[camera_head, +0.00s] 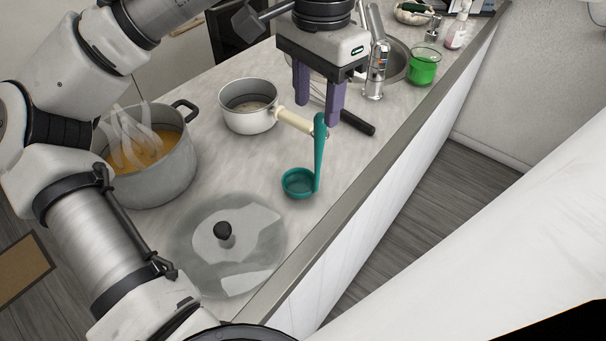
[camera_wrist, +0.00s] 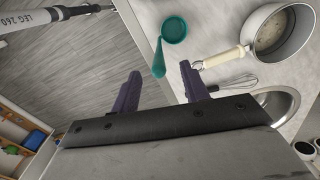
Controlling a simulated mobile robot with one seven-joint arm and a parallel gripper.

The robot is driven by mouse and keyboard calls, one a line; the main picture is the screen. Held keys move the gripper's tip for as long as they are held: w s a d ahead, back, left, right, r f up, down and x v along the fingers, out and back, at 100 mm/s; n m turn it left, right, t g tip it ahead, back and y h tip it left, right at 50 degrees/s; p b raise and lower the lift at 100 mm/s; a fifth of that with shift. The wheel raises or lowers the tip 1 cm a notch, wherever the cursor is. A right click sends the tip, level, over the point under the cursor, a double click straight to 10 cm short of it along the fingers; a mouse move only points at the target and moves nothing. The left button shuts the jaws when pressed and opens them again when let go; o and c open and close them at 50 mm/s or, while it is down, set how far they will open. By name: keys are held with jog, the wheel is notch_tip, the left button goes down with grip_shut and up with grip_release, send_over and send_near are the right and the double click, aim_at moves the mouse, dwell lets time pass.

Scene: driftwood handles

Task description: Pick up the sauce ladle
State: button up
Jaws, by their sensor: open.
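The sauce ladle (camera_head: 318,160) is teal, with a round bowl at its near end and a handle running away toward my gripper. It lies on the worktop near the front edge. In the wrist view the ladle (camera_wrist: 173,32) shows ahead of the fingers, its handle end pointing back toward the gap between them. My gripper (camera_head: 318,110) has two purple fingers, open and empty, above the worktop near the handle's end. In the wrist view my gripper (camera_wrist: 163,88) shows nothing between its fingers.
A small saucepan (camera_head: 248,118) with a cream handle stands left of the ladle. A steaming pot (camera_head: 165,175) and a glass lid (camera_head: 205,265) are nearby. A whisk with a black handle (camera_head: 357,124) lies behind the ladle. A tap (camera_head: 375,75), a sink and a green jar (camera_head: 424,68) stand farther back.

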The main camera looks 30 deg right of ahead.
jog(key=p, duration=0.2)
send_over(318, 162)
jog(key=shift+w+d+f, duration=0.1)
jog(key=shift+w+f, duration=0.05)
jog(key=shift+f, duration=1)
jog(key=shift+w+d+f, duration=0.1)
jog(key=shift+f, duration=1.05)
jog(key=shift+w+d+f, duration=0.1)
jog(key=shift+w+f, duration=0.05)
jog(key=shift+f, duration=1)
grip_shut()
